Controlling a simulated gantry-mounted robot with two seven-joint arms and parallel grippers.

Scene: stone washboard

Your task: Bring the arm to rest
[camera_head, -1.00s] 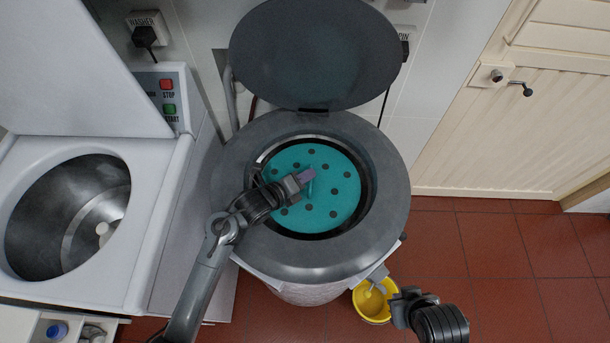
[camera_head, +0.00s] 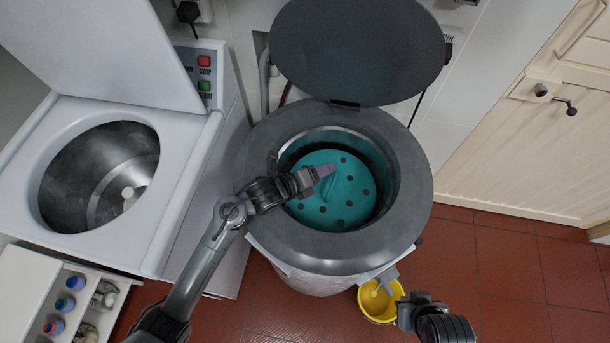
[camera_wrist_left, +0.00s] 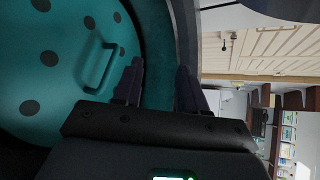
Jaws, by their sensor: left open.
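My left gripper (camera_head: 325,171) reaches over the round grey tub (camera_head: 255,160) in the head view. It is open, its jaws empty. Below it, inside the tub, lies a teal disc (camera_head: 352,203) with dark holes. The left wrist view shows the disc (camera_wrist_left: 60,75) and its raised handle (camera_wrist_left: 101,68) beside the two dark fingers (camera_wrist_left: 158,88), not between them. The handle is apart from the near finger. My right gripper (camera_head: 418,305) is low in the head view, beside a yellow bucket (camera_head: 378,303); its jaws are unclear.
The tub's dark lid (camera_head: 357,50) stands raised behind it. A white washer (camera_head: 185,190) with an open drum is at left, a shelf of bottles (camera_head: 62,300) below it. A cream door (camera_head: 520,145) is at right. Red tiled floor (camera_head: 480,265) is clear at right.

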